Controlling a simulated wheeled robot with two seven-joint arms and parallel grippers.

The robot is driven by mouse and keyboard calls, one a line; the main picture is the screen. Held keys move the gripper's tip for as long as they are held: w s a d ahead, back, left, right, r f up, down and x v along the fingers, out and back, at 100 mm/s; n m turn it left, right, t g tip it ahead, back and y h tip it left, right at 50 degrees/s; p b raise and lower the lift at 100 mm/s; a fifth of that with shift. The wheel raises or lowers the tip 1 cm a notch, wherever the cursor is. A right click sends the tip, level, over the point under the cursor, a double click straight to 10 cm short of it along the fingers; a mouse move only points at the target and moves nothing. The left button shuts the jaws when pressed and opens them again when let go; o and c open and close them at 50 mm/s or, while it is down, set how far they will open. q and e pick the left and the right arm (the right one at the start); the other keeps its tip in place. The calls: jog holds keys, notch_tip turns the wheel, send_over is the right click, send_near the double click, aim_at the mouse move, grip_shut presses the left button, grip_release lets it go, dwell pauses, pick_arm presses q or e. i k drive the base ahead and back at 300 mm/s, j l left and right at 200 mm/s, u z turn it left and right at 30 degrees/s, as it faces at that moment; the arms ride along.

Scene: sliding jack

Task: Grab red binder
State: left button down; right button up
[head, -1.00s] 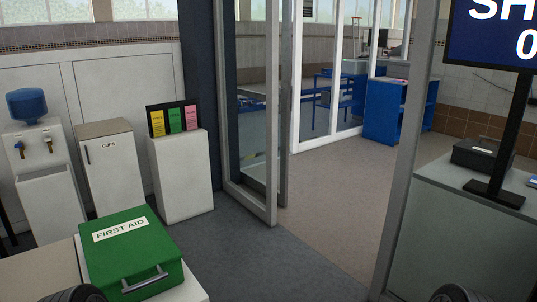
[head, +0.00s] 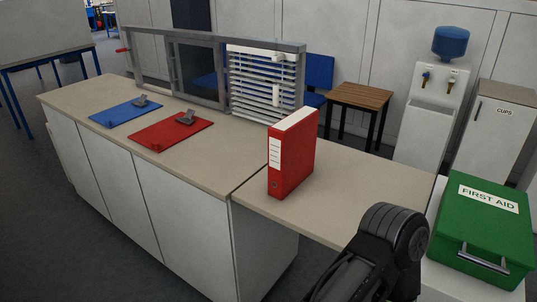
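The red binder (head: 291,156) stands upright on the beige counter top, right of the middle of the head view. Its spine with a white label (head: 275,157) faces toward me. Nothing touches it from my side. A black link of one of my arms shows at the bottom right, in front of the counter's near edge and apart from the binder. Neither of my grippers is in view.
The counter (head: 235,178) also bears a red clipboard (head: 165,136), a blue clipboard (head: 120,113) and a framed window with blinds (head: 262,85) behind the binder. A green first aid box (head: 484,230) sits at the right. Counter space around the binder is clear.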

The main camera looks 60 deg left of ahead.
aim_at(292, 140)
jog(key=u, duration=2.05)
jog(key=i+j, duration=0.65)
jog(key=i, duration=0.25)
jog(key=z, duration=1.7)
jog(key=k+l+u, duration=0.1)
jog(key=k+l, duration=0.4)
jog(key=i+j+z, duration=0.1)
jog(key=i+j, duration=0.4)
jog(key=j, duration=0.1)
